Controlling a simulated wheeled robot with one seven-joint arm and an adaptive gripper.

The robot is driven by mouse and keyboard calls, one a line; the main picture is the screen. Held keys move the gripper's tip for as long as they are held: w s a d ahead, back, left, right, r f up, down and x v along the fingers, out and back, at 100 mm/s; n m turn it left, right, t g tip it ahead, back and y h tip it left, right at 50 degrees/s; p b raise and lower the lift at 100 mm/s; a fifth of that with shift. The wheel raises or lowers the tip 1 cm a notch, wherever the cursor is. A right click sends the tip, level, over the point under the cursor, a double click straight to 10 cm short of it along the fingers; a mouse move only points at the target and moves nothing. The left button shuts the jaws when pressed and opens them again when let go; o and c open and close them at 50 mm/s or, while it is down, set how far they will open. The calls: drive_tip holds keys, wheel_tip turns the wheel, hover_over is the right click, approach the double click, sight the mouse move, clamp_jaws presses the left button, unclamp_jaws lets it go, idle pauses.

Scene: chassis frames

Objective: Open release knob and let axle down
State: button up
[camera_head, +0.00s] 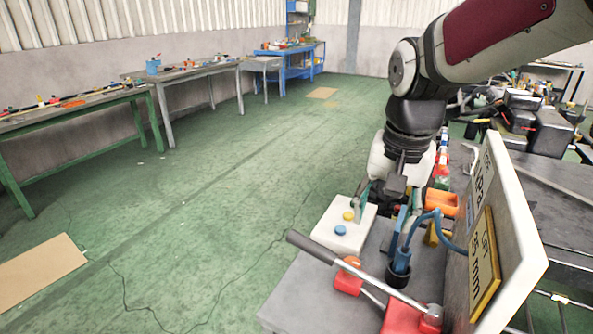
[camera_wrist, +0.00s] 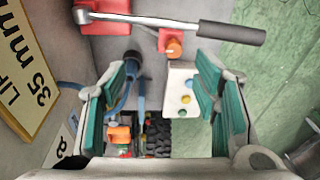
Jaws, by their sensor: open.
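An orange knob (camera_head: 350,264) sits on a red block beside a long metal lever (camera_head: 365,280) with a dark grip. In the wrist view the knob (camera_wrist: 173,47) is just above the space between the fingers, and the lever (camera_wrist: 170,20) crosses the top. My gripper (camera_head: 388,203) is open and empty, over the far part of the grey bench; its teal-padded fingers are apart in the wrist view (camera_wrist: 166,85). The knob is apart from both fingers. A dark treaded part (camera_wrist: 157,137) shows below between the fingers; I cannot tell whether it belongs to the axle.
A yellow "LIFT 35 mm" plate (camera_head: 484,266) is on an upright white board (camera_head: 520,245) at right. Green floor on the left is mostly clear.

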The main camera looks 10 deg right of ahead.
sight(352, 261)
drive_tip(key=w+f+m+g, duration=0.2)
drive_tip(key=w+f+m, duration=0.2)
drive_tip(key=w+f, duration=0.55)
drive_tip(key=f, duration=0.9)
drive_tip(key=f+b, duration=0.1)
drive_tip(key=f, duration=0.3)
drive_tip(key=shift+w+f, duration=0.25)
drive_tip(key=shift+w, duration=0.05)
drive_tip(key=shift+c, duration=0.5)
drive_tip(key=c, duration=1.1)
